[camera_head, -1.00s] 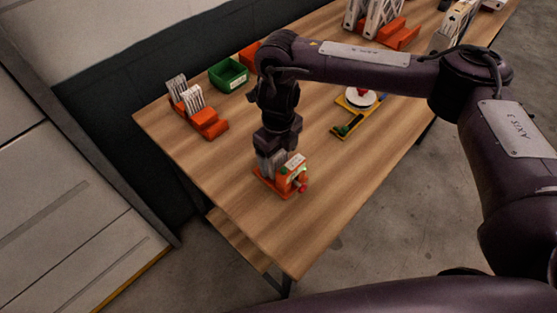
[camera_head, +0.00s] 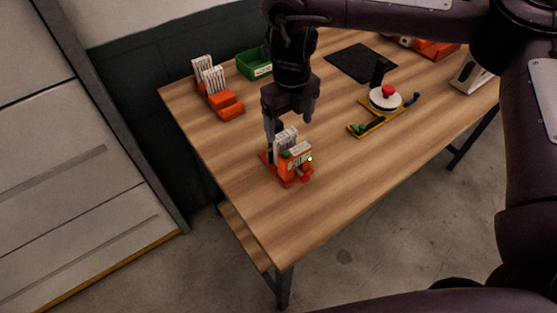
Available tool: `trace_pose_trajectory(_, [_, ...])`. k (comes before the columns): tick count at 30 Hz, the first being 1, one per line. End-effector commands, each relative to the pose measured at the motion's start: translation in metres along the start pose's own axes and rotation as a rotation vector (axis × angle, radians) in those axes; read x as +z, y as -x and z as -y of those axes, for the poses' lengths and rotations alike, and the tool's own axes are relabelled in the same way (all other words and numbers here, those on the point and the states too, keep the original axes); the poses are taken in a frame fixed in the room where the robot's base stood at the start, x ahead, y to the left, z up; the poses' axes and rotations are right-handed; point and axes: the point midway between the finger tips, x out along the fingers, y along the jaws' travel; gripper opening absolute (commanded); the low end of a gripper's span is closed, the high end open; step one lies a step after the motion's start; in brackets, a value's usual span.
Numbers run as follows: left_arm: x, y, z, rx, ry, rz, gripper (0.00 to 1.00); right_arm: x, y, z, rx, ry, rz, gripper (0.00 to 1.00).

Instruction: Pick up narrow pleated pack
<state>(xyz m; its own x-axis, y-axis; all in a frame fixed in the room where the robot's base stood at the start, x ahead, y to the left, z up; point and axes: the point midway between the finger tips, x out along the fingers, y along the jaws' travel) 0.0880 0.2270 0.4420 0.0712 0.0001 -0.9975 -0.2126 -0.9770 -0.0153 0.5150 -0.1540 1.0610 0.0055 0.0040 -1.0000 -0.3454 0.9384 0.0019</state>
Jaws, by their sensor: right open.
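White pleated packs (camera_head: 286,140) stand upright in an orange holder (camera_head: 267,158) near the table's near left part. Other white pleated packs (camera_head: 213,79) stand in a second orange rack (camera_head: 227,105) at the left edge. I cannot tell from this view which one is the narrow pack. My right gripper (camera_head: 290,124) points down just above the near holder. Its jaws are apart, with one finger left of the packs and one to the right and behind. It holds nothing. My left gripper is out of view.
A green bin (camera_head: 255,64) stands at the back left. A yellow fixture (camera_head: 376,123) with a white disc and red knob (camera_head: 389,91) is right of the gripper. A black mat (camera_head: 360,63) lies behind. The wooden table (camera_head: 330,190) is bare at the front right.

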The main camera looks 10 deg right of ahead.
Motion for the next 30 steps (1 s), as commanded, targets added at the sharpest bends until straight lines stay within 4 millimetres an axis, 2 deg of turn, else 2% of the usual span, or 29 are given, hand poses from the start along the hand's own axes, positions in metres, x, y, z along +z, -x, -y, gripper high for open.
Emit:
trace_pose_trajectory(3, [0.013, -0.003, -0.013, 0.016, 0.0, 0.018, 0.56, 0.0, -0.007, 0.003, 0.002, -0.016, -0.002, 0.8])
trace_pose_trajectory(5, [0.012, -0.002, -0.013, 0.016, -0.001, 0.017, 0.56, 0.0, -0.013, 0.003, 0.002, -0.016, -0.003, 0.8])
trace_pose_trajectory(8, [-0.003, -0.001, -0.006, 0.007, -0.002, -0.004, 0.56, 0.0, -0.023, 0.002, 0.002, -0.016, -0.003, 0.8])
trace_pose_trajectory(12, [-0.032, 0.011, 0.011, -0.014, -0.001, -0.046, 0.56, 0.002, -0.037, 0.003, 0.0, -0.015, -0.004, 0.8])
trace_pose_trajectory(15, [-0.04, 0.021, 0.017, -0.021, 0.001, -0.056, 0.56, 0.004, -0.053, 0.004, 0.0, -0.015, -0.005, 0.8])
trace_pose_trajectory(18, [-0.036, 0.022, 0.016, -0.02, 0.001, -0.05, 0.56, 0.005, -0.067, 0.004, 0.001, -0.014, -0.002, 0.8])
trace_pose_trajectory(21, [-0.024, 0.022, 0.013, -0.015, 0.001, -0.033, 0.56, 0.005, -0.075, 0.004, 0.0, -0.015, -0.002, 0.8])
trace_pose_trajectory(24, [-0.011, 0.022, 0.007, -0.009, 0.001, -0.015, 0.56, 0.005, -0.077, 0.004, 0.001, -0.015, 0.0, 0.8])
trace_pose_trajectory(28, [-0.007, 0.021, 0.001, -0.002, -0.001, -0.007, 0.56, 0.005, -0.077, 0.004, 0.001, -0.014, 0.0, 0.8])
trace_pose_trajectory(30, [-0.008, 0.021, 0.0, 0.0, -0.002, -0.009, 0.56, 0.005, -0.077, 0.004, 0.0, -0.014, 0.0, 0.71])
